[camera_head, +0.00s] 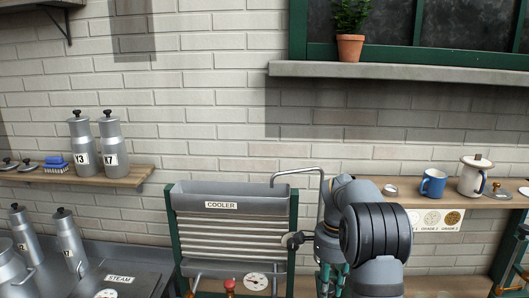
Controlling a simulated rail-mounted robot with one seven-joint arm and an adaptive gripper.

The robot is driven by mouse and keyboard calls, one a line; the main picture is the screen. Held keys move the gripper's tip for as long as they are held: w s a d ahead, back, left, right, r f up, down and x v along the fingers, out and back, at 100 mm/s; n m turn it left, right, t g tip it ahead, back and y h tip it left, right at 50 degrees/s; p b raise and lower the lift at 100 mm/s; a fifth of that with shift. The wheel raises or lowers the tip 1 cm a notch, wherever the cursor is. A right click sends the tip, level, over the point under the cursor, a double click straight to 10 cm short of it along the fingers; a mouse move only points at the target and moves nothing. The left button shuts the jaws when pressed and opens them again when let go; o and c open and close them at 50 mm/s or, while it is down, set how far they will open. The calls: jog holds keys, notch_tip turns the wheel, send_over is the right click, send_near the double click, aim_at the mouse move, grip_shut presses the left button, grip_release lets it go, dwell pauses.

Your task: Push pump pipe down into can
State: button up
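A thin bent metal pipe (322,178) rises behind my arm, runs left and hooks down over the right end of the cooler trough. It may be the pump pipe. Its lower part is hidden behind my arm, and no can shows below it. Several grey metal cans stand at the left: can Y3 (80,148) and can X7 (111,147) on the wall shelf, others lower down. My arm fills the lower middle right, but I cannot make out my gripper's fingers.
The green-framed cooler (222,192) stands left of my arm. A wooden shelf at right holds a blue mug (432,184) and a white pot (474,178). A steam counter (125,275) is at lower left. A window sill (400,73) with a potted plant (350,46) is above.

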jog(key=shift+f, duration=0.1)
jog(key=shift+f+b, duration=1.2)
jog(key=o, duration=1.1)
jog(key=shift+r, duration=0.15)
jog(key=shift+o, duration=0.2)
notch_tip(320, 180, up, 5)
jog(key=p, duration=0.5)
jog(key=shift+r, duration=0.1)
